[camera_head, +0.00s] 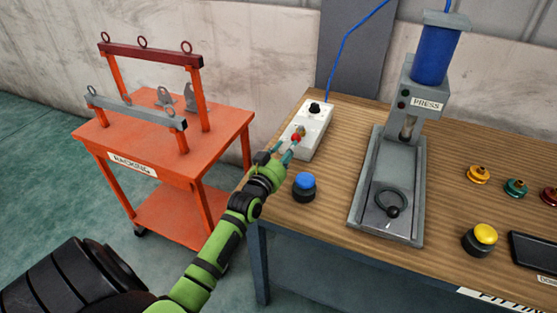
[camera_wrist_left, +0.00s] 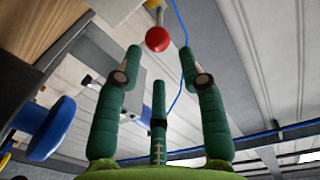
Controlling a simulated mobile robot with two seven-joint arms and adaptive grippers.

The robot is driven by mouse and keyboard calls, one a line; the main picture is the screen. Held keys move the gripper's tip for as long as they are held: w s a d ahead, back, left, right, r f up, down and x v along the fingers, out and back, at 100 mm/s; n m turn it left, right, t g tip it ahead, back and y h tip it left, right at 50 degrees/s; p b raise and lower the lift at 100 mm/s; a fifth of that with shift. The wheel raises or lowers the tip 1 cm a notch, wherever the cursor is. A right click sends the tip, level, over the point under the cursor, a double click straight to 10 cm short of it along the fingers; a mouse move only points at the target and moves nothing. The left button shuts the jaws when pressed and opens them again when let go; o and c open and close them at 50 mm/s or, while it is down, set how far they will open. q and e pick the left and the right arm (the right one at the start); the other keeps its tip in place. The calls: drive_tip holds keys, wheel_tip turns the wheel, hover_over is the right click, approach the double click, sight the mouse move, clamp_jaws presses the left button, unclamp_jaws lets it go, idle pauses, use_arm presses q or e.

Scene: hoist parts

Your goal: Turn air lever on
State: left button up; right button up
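The air lever has a red ball knob, seen in the head view (camera_head: 296,138) on a white control box (camera_head: 317,122) on the wooden bench. In the left wrist view the red knob (camera_wrist_left: 158,39) sits on a pale stem, just beyond and between my fingertips. My left gripper (camera_head: 284,152) is at the near side of the box, close to the knob. In the left wrist view its green fingers (camera_wrist_left: 162,72) are spread apart with nothing between them. I cannot tell whether any finger touches the knob. My right gripper is not in view.
A blue push button (camera_head: 304,186) stands on the bench close to my left gripper. The press (camera_head: 395,160) stands right of the box. A blue hose (camera_head: 340,52) rises behind the box. An orange racking cart (camera_head: 215,128) is at left. A yellow button (camera_head: 481,238) is at front right.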

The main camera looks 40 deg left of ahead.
use_arm(q)
drive_tip(key=s, duration=0.5)
drive_tip(key=shift+d, duration=0.4)
drive_tip(key=shift+w, duration=0.1)
